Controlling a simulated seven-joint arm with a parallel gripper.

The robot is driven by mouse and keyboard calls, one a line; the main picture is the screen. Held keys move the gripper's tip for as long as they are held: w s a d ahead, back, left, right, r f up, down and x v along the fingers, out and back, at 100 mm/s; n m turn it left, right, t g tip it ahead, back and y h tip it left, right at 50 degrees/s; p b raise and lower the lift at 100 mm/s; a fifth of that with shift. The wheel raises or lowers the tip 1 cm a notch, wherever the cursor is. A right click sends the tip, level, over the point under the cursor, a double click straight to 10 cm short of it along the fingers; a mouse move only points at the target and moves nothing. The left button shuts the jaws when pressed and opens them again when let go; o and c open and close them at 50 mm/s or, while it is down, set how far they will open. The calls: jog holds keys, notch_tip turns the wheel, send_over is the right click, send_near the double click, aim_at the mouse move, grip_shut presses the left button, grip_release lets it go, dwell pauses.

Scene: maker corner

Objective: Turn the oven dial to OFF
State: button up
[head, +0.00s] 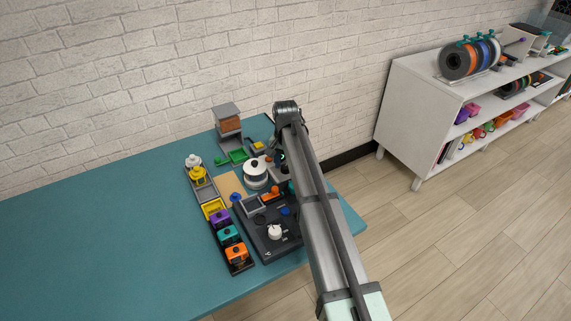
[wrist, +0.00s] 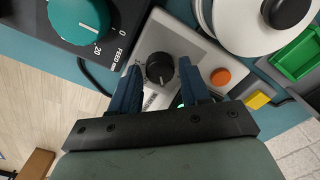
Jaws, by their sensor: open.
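A black round dial (wrist: 159,68) with a pale pointer mark sits on a light grey panel (wrist: 188,48) in the wrist view. It appears to be the oven dial, but the lettering beside it is partly covered and I cannot read its setting. My gripper (wrist: 160,72) is open, with one blue finger on each side of the dial. Whether either finger touches the dial I cannot tell. In the head view my arm hides the dial and most of the gripper.
A teal knob (wrist: 78,22) marked FEED is on a dark box to the left. An orange button (wrist: 220,77) and a white round spool-like object (wrist: 240,25) are close on the right. Colored blocks (head: 228,234) line the teal table (head: 110,250), whose left side is clear.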

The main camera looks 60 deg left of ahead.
jog(key=shift+f, duration=0.25)
jog(key=shift+c, duration=0.4)
jog(key=c, duration=0.7)
jog(key=shift+n, duration=0.4)
jog(key=n, duration=0.4)
jog(key=shift+n, duration=2.6)
